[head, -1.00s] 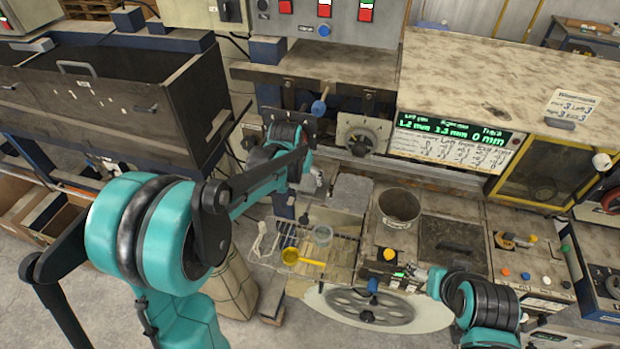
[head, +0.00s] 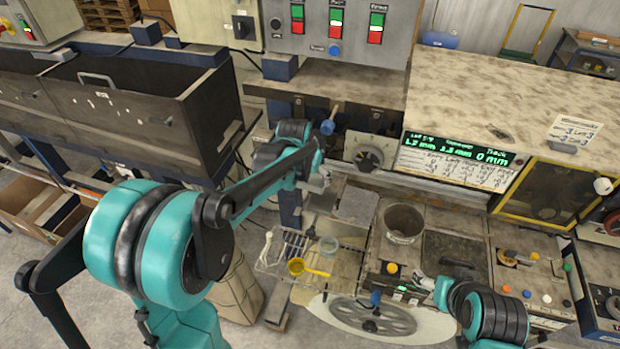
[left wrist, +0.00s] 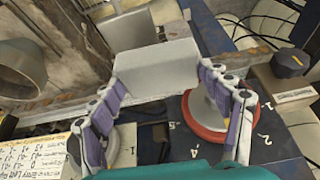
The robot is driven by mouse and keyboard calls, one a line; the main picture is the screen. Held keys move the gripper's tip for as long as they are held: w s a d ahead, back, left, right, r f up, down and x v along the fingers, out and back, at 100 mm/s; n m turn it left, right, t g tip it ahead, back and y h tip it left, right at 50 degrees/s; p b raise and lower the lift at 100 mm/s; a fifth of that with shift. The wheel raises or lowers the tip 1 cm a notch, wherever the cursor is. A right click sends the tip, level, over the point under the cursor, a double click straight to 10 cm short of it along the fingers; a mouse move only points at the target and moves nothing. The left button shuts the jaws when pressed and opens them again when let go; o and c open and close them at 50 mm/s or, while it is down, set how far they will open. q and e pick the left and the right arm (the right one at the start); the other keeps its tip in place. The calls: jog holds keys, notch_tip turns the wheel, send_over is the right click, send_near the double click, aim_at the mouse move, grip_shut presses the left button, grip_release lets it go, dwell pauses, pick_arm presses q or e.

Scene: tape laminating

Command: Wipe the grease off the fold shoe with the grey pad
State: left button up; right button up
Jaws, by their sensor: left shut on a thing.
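My left gripper (left wrist: 172,93) is shut on the grey pad (left wrist: 155,68), a pale grey block held between its purple-lined fingers in the left wrist view. In the head view my left gripper (head: 320,181) is at the machine front, left of the dial panel, and the pad is not clear there. I cannot make out the fold shoe or any grease on it for certain. A worn metal bar (left wrist: 62,111) runs behind the pad. My right gripper (head: 424,282) is low over the bench near a small control box; its jaws are too small to read.
A red-rimmed dial (left wrist: 207,117) and a black knob (left wrist: 289,60) are close by the left gripper. In the head view, a wire rack with a yellow scoop (head: 297,267), a metal pot (head: 403,222) and a handwheel (head: 365,317) stand below and right.

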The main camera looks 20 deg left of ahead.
pick_arm(q)
jog(key=shift+r, duration=0.15)
jog(key=shift+r+p, duration=0.9)
jog(key=shift+r, duration=0.55)
jog(key=shift+f, duration=0.1)
